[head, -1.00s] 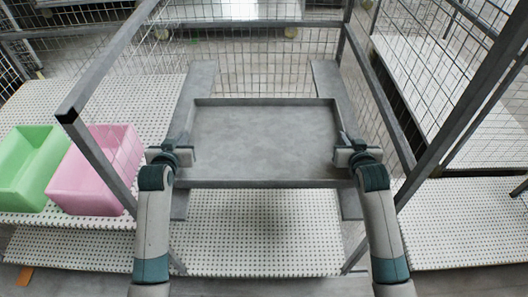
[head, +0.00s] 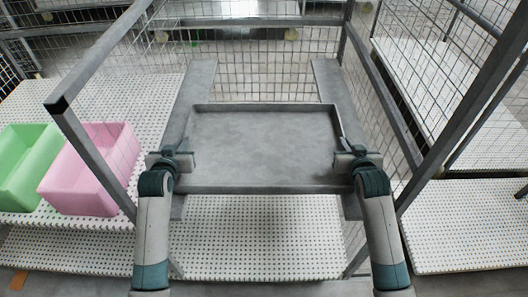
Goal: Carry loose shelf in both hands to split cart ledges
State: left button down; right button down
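The loose shelf (head: 262,145) is a grey, shallow tray with low raised rims. It lies roughly level between my two grippers, inside the split cart's frame. The left ledge (head: 198,82) and right ledge (head: 330,78) are grey strips running away from me. The shelf spans the gap and its sides overlap both ledges in the picture; whether it touches them I cannot tell. My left gripper (head: 182,158) is closed on the shelf's left side near its front corner. My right gripper (head: 344,156) is closed on the right side. The fingertips are partly hidden at the rims.
Cart posts and rails (head: 95,150) stand close outside both arms, with wire mesh (head: 250,60) behind. A green bin (head: 25,160) and a pink bin (head: 92,170) sit on a perforated white shelf at left. More perforated white decking (head: 260,240) lies below the loose shelf.

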pick_arm(q)
jog(key=shift+f, duration=0.2)
pick_arm(e)
jog(key=shift+f, duration=0.2)
pick_arm(q)
jog(key=c, duration=2.4)
grip_release()
jog(key=shift+f, duration=0.2)
pick_arm(e)
jog(key=c, duration=2.4)
grip_release()
jog(key=shift+f, duration=0.2)
pick_arm(q)
jog(key=o, duration=0.4)
jog(key=shift+r, duration=0.1)
pick_arm(e)
jog(key=o, duration=0.4)
jog(key=shift+r, duration=0.1)
pick_arm(q)
jog(key=shift+s, duration=0.15)
jog(key=v, duration=1.2)
pick_arm(e)
jog(key=shift+s, duration=0.1)
jog(key=v, duration=1.2)
